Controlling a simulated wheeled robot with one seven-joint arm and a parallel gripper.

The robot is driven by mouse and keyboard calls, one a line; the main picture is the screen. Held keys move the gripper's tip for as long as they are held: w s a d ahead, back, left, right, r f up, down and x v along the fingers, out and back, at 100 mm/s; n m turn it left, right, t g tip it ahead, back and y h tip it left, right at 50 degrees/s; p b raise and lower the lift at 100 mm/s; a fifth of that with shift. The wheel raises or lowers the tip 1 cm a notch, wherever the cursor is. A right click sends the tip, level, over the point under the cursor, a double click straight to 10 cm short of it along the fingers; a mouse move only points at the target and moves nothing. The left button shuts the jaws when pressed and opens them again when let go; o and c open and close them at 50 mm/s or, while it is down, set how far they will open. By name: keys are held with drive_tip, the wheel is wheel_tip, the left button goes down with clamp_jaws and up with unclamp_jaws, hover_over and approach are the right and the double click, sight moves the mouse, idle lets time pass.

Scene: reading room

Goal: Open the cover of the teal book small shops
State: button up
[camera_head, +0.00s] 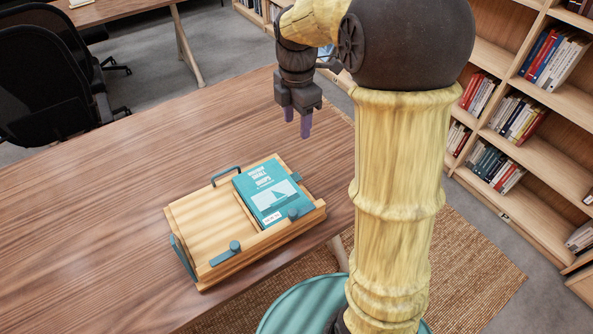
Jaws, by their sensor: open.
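The teal book small shops (268,193) lies with its cover shut in the right part of a wooden tray (190,216) on the table. Its front cover faces up, with white lettering and a pale picture. My gripper (298,126) hangs above and beyond the book, toward the top of the picture, with its purple fingers pointing down. It is open, empty and apart from the book.
The tray has a dark handle (226,175) at its far side and teal knobs (235,247) along its near side. The wooden table (90,200) is clear to the left. A black chair (45,75) stands at the left, and bookshelves (520,150) stand at the right.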

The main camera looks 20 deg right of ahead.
sight(297, 176)
wheel_tip(297, 176, down, 17)
drive_tip(key=b, duration=0.2)
drive_tip(key=shift+f+b, duration=0.2)
drive_tip(key=shift+b, duration=0.15)
drive_tip(key=shift+c, duration=0.4)
clamp_jaws()
